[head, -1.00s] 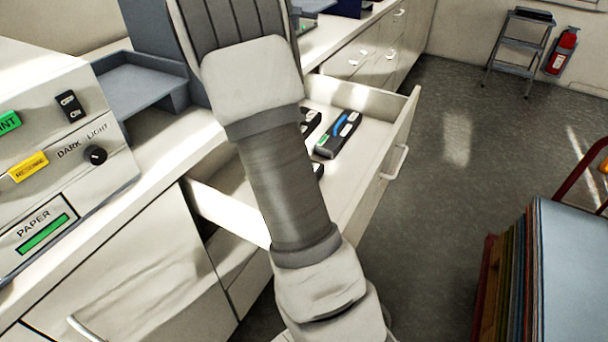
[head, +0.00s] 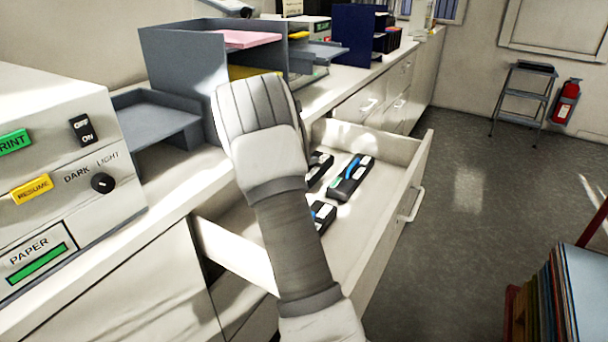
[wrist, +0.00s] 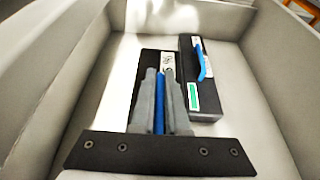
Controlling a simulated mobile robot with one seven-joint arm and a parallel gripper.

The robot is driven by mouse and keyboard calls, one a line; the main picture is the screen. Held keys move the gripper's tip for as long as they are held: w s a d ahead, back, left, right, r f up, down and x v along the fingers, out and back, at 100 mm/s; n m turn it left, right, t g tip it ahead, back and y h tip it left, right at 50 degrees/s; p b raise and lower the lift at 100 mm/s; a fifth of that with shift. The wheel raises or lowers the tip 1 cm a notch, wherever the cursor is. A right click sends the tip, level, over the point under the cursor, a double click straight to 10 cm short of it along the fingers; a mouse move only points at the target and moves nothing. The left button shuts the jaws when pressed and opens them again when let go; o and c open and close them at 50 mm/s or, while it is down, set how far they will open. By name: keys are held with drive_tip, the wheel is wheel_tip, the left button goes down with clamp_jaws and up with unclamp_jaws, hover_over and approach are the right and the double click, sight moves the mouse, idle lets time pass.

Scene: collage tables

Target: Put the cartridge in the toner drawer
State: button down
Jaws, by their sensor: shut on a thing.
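The open toner drawer (head: 385,215) is pulled out of the counter; its walls and floor also fill the wrist view (wrist: 235,120). In the wrist view my gripper (wrist: 161,85) is shut on the blue handle of a black cartridge (wrist: 146,72) with a white label, inside the drawer walls. I cannot tell whether it touches the floor. Another black cartridge (wrist: 199,80) with a blue handle and green label lies just to its right. In the head view, cartridges show at the back right (head: 350,178), beside my arm (head: 319,168) and nearer (head: 322,214). My arm hides the gripper there.
A copier (head: 60,180) with buttons stands at left on the counter. Grey trays (head: 155,125) and a paper organizer (head: 190,55) stand behind my arm. A stack of coloured boards (head: 575,290) is at lower right. Open floor (head: 480,200) lies right of the drawer.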

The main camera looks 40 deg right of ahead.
drive_tip(key=w, duration=0.1)
drive_tip(key=w+f, duration=0.1)
drive_tip(key=shift+w+a+f, duration=0.15)
drive_tip(key=shift+w+f, duration=0.15)
drive_tip(key=shift+w, duration=0.1)
wheel_tip(320, 180, down, 4)
drive_tip(key=shift+f+b, duration=0.1)
drive_tip(key=shift+b, duration=0.45)
drive_tip(key=c, duration=1.3)
unclamp_jaws()
drive_tip(key=shift+f, duration=0.1)
drive_tip(key=shift+c, duration=0.2)
drive_tip(key=o, duration=0.4)
